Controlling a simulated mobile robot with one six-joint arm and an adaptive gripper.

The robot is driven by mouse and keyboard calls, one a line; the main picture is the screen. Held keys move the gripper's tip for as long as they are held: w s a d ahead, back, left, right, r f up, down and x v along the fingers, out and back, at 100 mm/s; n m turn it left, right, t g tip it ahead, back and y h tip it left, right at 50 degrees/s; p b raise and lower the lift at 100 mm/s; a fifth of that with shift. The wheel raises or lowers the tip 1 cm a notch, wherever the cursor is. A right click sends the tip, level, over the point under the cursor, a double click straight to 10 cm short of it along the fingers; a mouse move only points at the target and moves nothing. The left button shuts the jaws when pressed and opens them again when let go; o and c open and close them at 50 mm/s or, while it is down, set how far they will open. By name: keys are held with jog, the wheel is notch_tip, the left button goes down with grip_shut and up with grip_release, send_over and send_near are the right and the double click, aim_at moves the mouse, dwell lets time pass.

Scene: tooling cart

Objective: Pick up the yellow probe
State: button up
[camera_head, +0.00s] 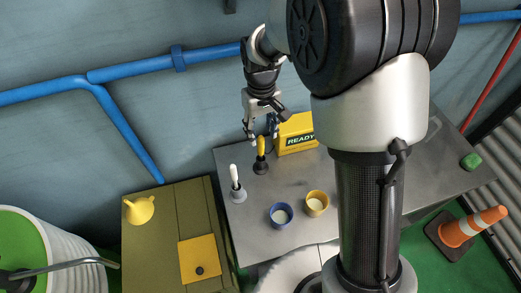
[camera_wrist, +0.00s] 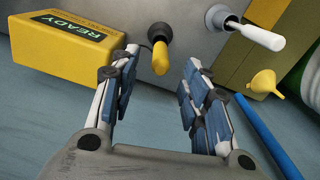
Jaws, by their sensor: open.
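The yellow probe (camera_head: 261,146) stands upright in a black holder (camera_head: 261,167) on the grey cart top. In the wrist view the yellow probe (camera_wrist: 160,60) points toward the camera from its black holder (camera_wrist: 157,34). My gripper (camera_head: 262,130) is above and close to the probe in the head view. In the wrist view my gripper (camera_wrist: 160,70) is open, with the probe's end showing between its fingertips and free space on both sides. I cannot tell from the wrist view how deep the probe sits between the fingers.
A yellow READY box (camera_head: 297,134) stands close to the right of the probe. A white probe (camera_head: 233,173) in a grey holder is to the left. A blue cup (camera_head: 280,215) and a yellow cup (camera_head: 316,203) are nearer. A blue pipe (camera_head: 215,53) runs along the wall behind.

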aim_at(261, 148)
notch_tip(261, 148, down, 9)
jog(key=b, duration=0.3)
jog(key=shift+f, duration=0.15)
grip_shut()
dwell(0.5)
